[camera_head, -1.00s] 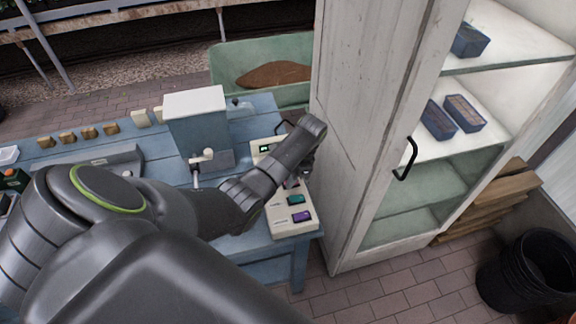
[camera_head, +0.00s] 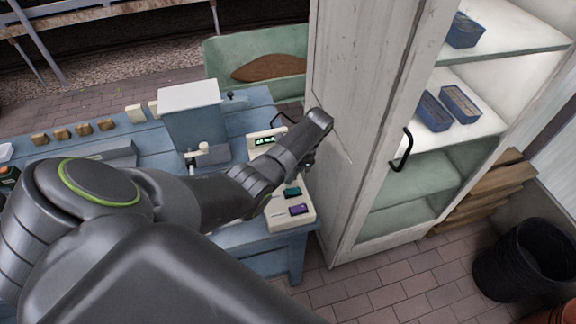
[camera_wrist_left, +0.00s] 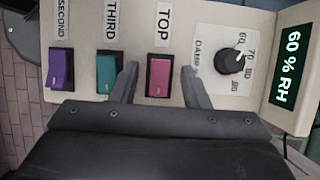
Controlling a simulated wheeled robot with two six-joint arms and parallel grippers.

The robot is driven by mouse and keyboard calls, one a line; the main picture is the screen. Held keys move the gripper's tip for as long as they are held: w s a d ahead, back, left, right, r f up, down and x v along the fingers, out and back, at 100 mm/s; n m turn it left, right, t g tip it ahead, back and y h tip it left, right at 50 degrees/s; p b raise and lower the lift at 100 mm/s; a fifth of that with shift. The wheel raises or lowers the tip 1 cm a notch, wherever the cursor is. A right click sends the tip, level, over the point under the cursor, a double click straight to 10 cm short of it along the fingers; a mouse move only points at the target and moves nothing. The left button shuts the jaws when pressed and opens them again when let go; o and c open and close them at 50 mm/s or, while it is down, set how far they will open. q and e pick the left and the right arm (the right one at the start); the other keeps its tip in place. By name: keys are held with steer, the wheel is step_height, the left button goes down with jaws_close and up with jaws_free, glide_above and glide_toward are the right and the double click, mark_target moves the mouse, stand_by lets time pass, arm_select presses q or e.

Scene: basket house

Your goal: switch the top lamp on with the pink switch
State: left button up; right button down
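The pink switch (camera_wrist_left: 159,75) sits on the cream control panel, under the label TOP. In the head view the panel (camera_head: 276,222) lies at the right end of the blue bench, and my arm hides the pink switch there. My left gripper (camera_wrist_left: 160,82) is open, with one finger on each side of the pink switch and nothing held. I cannot tell whether the fingers touch the panel. The teal switch (camera_wrist_left: 109,72) and purple switch (camera_wrist_left: 60,68) are beside it. The top lamp itself is not clearly visible. My right gripper is not in view.
A dial (camera_wrist_left: 230,62) and a green humidity display (camera_wrist_left: 289,68) share the panel. The white cabinet (camera_head: 338,150) stands close to the right of my gripper. A grey-blue box (camera_head: 190,120) with a lever is to the left on the bench.

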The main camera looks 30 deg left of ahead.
arm_select(q)
steer(key=shift+r, duration=0.1)
steer(key=b+v, duration=0.1)
steer(key=v, duration=0.5)
steer(key=shift+w, duration=0.15)
steer(key=p+v, duration=0.6)
steer(key=v, duration=0.5)
